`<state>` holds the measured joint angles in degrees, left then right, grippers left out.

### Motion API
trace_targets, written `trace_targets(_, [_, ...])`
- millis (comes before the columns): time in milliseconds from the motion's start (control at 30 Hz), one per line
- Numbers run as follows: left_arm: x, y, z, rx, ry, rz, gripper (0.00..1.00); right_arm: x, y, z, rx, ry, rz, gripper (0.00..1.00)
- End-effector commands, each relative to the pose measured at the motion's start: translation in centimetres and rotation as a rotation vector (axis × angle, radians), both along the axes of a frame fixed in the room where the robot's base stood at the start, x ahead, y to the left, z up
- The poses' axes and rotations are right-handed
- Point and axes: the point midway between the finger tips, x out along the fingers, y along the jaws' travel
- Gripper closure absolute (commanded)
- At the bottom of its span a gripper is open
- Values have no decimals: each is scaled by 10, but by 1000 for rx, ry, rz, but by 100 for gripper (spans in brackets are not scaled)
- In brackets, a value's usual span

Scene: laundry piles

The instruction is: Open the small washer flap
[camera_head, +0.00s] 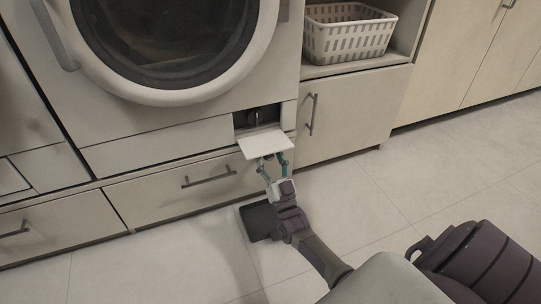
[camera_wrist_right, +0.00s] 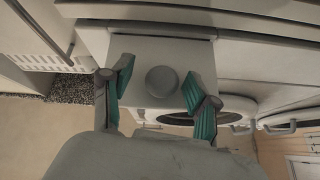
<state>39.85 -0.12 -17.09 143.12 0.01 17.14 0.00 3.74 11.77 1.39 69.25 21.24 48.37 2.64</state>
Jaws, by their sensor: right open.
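The small washer flap (camera_head: 265,143) at the lower right of the washer front (camera_head: 160,120) is swung down and outward as a pale panel. Above and behind it is a dark recess (camera_head: 242,119) with a rounded part inside. My right gripper (camera_head: 273,160) is open just below the flap's outer edge; I cannot tell whether it touches. In the right wrist view its two green-padded fingers (camera_wrist_right: 158,72) are spread on either side of a pale panel with a round grey knob-like part (camera_wrist_right: 162,81). My left gripper is not in view.
The round washer door (camera_head: 165,45) is shut above. Drawers with bar handles (camera_head: 209,177) run below the washer. A white laundry basket (camera_head: 347,33) sits in a niche above a cabinet door (camera_head: 350,108). The tiled floor (camera_head: 430,160) is clear at right.

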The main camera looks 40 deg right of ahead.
Motion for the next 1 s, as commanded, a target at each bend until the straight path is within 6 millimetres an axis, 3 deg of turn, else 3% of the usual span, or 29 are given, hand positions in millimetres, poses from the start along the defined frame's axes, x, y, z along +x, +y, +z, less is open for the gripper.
trace_targets(167, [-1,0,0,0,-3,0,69,0,0,18,1,-4,1,40])
trace_targets(400, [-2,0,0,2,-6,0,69,0,-1,65,1,-4,-1,40])
trace_targets(600, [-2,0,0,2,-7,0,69,0,-1,92,2,-2,-2,40])
trace_targets(967, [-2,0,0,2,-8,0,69,0,-2,99,1,1,-1,40])
trace_targets(1000, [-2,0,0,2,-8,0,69,0,-1,99,1,1,-1,45])
